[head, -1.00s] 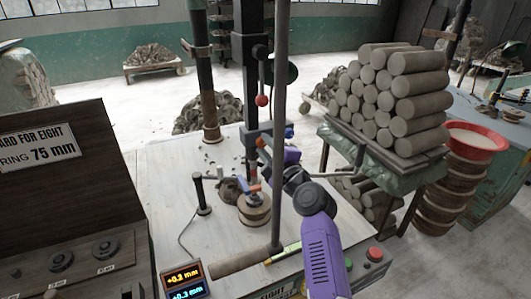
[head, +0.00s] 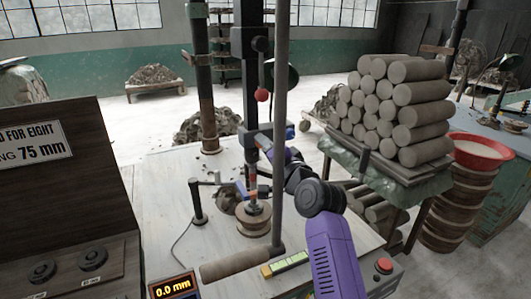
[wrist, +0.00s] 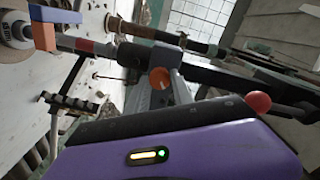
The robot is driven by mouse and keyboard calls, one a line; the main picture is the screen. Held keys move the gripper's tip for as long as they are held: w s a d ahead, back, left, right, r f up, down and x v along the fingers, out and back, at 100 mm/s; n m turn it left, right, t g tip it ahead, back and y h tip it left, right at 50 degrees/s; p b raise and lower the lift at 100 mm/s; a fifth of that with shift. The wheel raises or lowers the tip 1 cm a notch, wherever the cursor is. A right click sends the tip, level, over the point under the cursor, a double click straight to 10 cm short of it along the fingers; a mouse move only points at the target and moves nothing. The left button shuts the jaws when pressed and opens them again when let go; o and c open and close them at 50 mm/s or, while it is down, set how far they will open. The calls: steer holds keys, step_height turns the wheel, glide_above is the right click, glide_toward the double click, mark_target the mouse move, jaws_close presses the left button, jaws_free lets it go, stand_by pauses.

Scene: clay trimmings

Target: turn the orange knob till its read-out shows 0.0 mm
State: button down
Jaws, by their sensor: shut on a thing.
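The orange knob (wrist: 160,78) shows as a round disc just past my gripper's dark front edge in the wrist view. My gripper (wrist: 166,88) is shut on it, with grey finger parts beside the disc. In the head view my purple arm reaches in from the lower right to the black upright stand (head: 251,100). There the gripper's tips and the knob are mostly hidden. The read-out (head: 172,287) at the bottom of the head view shows 0.0 mm in orange digits. Its lower line is cut off by the frame.
A blue knob (head: 290,132) is on the stand near my gripper. A round clay piece (head: 254,220) sits below. Stacked clay rolls (head: 400,110) stand right.

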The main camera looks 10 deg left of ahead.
steer(key=shift+f+n, duration=0.1)
steer(key=shift+n, duration=0.4)
steer(key=c, duration=1.1)
jaws_free()
steer(key=b+v, duration=0.1)
steer(key=v, duration=0.6)
steer(key=shift+s+d, duration=0.25)
steer(key=shift+s, duration=0.1)
